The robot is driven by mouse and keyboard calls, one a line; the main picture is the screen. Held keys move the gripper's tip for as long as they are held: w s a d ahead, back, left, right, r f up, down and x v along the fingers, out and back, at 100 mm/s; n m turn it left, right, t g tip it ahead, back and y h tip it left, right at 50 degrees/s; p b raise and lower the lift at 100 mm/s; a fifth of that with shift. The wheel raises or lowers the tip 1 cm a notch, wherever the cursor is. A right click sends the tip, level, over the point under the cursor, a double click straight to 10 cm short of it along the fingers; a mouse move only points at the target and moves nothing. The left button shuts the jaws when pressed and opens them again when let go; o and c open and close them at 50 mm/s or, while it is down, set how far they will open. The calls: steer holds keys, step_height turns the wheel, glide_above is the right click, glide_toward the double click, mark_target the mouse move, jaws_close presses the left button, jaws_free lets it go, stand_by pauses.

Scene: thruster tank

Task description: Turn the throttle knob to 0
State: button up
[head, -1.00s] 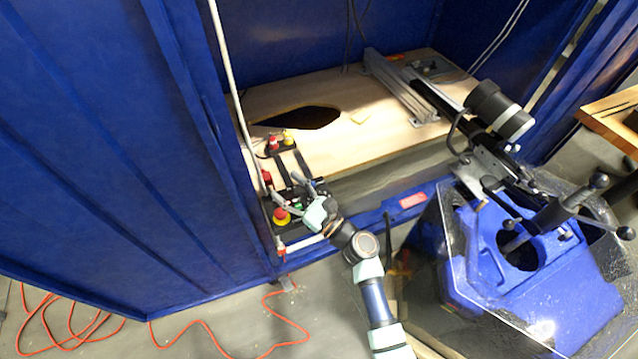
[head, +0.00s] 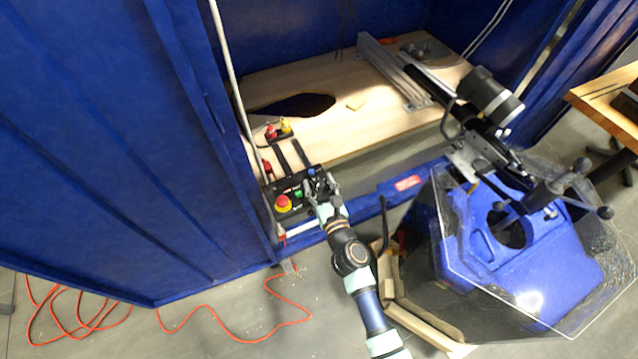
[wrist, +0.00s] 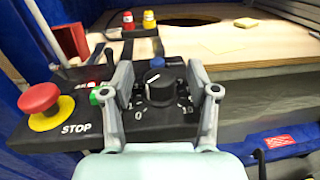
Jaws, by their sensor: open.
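My gripper (wrist: 164,92) is open, with one finger on each side of the knob. I cannot tell whether the fingers touch it. In the head view my gripper (head: 322,190) is over the right part of the panel.
A red STOP button (wrist: 39,98) on a yellow base and a green button (wrist: 103,94) sit left of the knob. Red and yellow buttons stand behind on the wooden board (head: 350,120), which has a dark hole. A blue machine (head: 540,260) stands to the right.

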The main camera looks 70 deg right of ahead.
steer(key=shift+w+d, duration=0.1)
steer(key=shift+w, duration=0.05)
jaws_close()
steer(key=shift+d+r+n+t+y+p, duration=0.1)
steer(key=shift+r+n+t+y+p, duration=0.25)
steer(key=shift+p, duration=0.75)
steer(key=shift+f+n+t+y+p, duration=0.2)
steer(key=shift+n+t+y+p, duration=0.2)
steer(key=shift+p, duration=0.3)
steer(key=shift+f, duration=0.15)
jaws_free()
